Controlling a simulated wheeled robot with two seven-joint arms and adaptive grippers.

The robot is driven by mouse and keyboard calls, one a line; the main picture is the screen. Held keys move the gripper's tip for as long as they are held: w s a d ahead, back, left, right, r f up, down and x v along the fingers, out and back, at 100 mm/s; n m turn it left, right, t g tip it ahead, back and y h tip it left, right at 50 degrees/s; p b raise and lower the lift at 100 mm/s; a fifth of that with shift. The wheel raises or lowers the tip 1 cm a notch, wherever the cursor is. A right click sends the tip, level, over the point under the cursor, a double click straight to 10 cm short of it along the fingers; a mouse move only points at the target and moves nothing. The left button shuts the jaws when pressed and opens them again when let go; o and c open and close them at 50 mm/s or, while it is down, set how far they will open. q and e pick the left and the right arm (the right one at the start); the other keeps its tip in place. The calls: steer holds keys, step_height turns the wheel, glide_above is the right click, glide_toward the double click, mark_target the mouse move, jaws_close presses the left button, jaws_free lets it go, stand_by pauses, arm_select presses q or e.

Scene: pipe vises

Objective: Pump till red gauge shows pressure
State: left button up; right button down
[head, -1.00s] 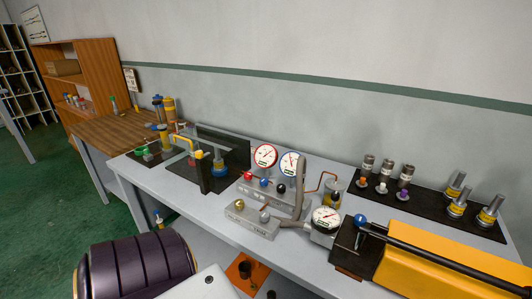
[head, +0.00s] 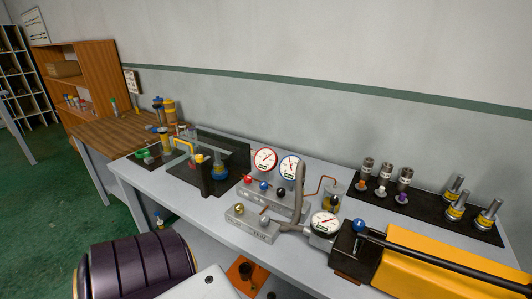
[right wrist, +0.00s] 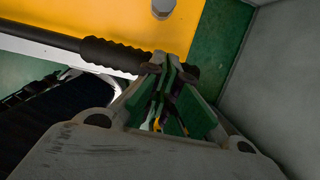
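The red-rimmed gauge (head: 264,160) stands upright on a grey manifold on the bench, left of a blue-rimmed gauge (head: 291,167). Its thin needle is visible, but the reading is too small to tell. The yellow hand pump (head: 430,276) lies at the right front, with a long black handle (head: 450,257) along its top. A white-faced gauge (head: 324,223) sits beside the pump's left end. In the right wrist view, my right gripper (right wrist: 168,72) has its fingers closed around the end of the handle's ribbed black grip (right wrist: 115,54). My left gripper is not in view.
The manifold carries red, blue and black knobs (head: 264,186). Cylindrical fittings stand on a black mat (head: 430,212) at the back right.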

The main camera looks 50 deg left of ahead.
steer(key=shift+a+r+p, duration=0.2)
steer(key=shift+r+p, duration=0.2)
steer(key=shift+r, duration=0.9)
step_height(320, 180, up, 8)
steer(key=a+p, duration=0.1)
steer(key=p, duration=0.2)
steer(key=shift+s+a+p, duration=0.35)
steer(key=shift+a, duration=0.05)
steer(key=shift+d+f+b, duration=0.2)
steer(key=shift+f+b, duration=0.35)
steer(key=shift+f, duration=0.25)
steer(key=shift+d+f+b, duration=0.15)
steer(key=shift+f+b, duration=0.35)
steer(key=shift+f, duration=0.3)
steer(key=shift+w+r, duration=0.1)
steer(key=r, duration=0.1)
steer(key=r+p, duration=0.1)
steer(key=shift+a+r, duration=0.35)
